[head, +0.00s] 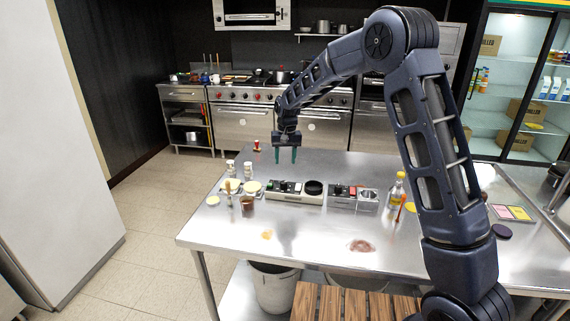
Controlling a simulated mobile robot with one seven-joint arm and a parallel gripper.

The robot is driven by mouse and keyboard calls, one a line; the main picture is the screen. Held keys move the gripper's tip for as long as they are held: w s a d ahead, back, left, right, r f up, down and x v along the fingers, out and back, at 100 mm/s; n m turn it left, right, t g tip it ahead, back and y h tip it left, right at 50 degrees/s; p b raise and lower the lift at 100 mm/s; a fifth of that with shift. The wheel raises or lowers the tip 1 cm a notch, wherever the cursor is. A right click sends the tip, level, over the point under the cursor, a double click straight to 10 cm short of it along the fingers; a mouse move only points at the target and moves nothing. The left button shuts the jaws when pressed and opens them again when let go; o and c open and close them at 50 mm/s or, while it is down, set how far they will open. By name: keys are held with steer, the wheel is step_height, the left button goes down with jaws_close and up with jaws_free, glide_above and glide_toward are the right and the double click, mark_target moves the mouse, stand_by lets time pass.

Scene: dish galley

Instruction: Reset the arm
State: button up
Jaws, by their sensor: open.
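My gripper (286,155) shows in the head view at the end of my arm, which arches up from the lower right and reaches over the steel table. Its two green fingers point down and stand apart with nothing between them. The gripper hangs above the far left part of the steel table (320,232), behind a row of small trays. A small red-and-white item (257,146) stands to its left.
The table holds a light tray (296,198), a grey tray (353,204), a brown cup (248,206) and an oil bottle (395,190). Brown stains (361,246) mark the front. A bin (276,290) and wooden slats (345,302) are low in front.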

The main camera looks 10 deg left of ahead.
steer(key=s+d+r+m+t, duration=0.1)
steer(key=s+d+r, duration=0.2)
steer(key=d+r, duration=0.5)
steer(key=s+d+r, duration=0.3)
steer(key=d+r, duration=0.1)
steer(key=d, duration=0.7)
steer(key=s+d+r+m+t, duration=0.1)
steer(key=s+d+r, duration=0.1)
steer(key=d+r, duration=0.6)
steer(key=s+d+f+m+t, duration=0.1)
steer(key=s+d+f+t, duration=0.1)
steer(key=s+d, duration=1.8)
steer(key=s+f, duration=0.1)
steer(key=s, duration=0.2)
steer(key=shift+s+d+m+t+h, duration=0.2)
steer(key=shift+m+t+h, duration=0.1)
steer(key=shift+m+t, duration=0.1)
steer(key=shift+a, duration=0.1)
